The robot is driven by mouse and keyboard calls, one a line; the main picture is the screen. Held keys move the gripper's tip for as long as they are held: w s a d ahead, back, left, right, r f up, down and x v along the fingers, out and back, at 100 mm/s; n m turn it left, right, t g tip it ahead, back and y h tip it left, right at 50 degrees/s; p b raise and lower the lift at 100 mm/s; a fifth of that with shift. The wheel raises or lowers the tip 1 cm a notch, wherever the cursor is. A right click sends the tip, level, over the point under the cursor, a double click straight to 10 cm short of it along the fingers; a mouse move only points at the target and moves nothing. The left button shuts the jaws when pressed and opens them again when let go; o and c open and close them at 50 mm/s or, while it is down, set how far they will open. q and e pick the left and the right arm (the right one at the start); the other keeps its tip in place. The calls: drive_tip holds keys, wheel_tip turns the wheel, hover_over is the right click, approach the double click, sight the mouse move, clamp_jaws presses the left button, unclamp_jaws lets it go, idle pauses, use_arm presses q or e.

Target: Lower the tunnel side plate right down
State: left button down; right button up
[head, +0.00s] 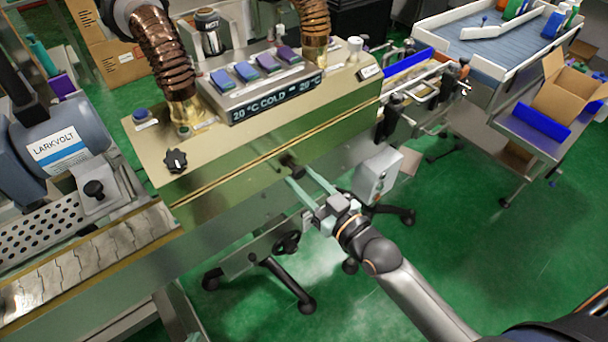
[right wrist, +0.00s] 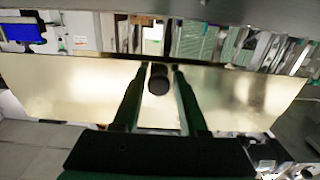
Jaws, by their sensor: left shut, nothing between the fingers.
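The tunnel side plate (head: 240,185) is the shiny gold panel along the near side of the tunnel (head: 330,98). A dark round knob (head: 292,166) sticks out of it. In the right wrist view the plate (right wrist: 80,92) spans most of the picture, with the knob (right wrist: 159,80) near its upper edge. My right gripper (head: 303,184) reaches the knob from the front right. In the right wrist view its two fingers (right wrist: 158,95) are apart, one on each side of the knob, with narrow gaps showing. How far down the plate sits is hard to tell. My left gripper is not in view.
A grey control box (head: 378,174) on a stand is close right of my right gripper. A chain conveyor (head: 90,262) and a grey motor (head: 62,140) are at left. Two copper hoses (head: 162,55) rise from the tunnel top. Open green floor (head: 470,230) lies at right.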

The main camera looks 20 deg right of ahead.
drive_tip(key=o, duration=0.3)
drive_tip(key=shift+r, duration=0.25)
drive_tip(key=v, duration=1.2)
drive_tip(key=shift+s+d+b, duration=0.15)
drive_tip(key=shift+s+b, duration=0.05)
drive_tip(key=shift+b, duration=0.2)
drive_tip(key=s+f+g+h+p, duration=0.1)
drive_tip(key=s+f+g, duration=0.1)
drive_tip(key=f, duration=0.4)
drive_tip(key=s+f+m+g+h+p, duration=0.1)
drive_tip(key=s+f+g, duration=0.1)
drive_tip(key=f, duration=0.5)
drive_tip(key=s+a+f+m+g+h+p, duration=0.1)
drive_tip(key=s+f+g, duration=0.1)
drive_tip(key=f, duration=0.5)
drive_tip(key=shift+s+g+h, duration=0.25)
drive_tip(key=shift+g+h, duration=0.15)
drive_tip(key=shift+g, duration=0.4)
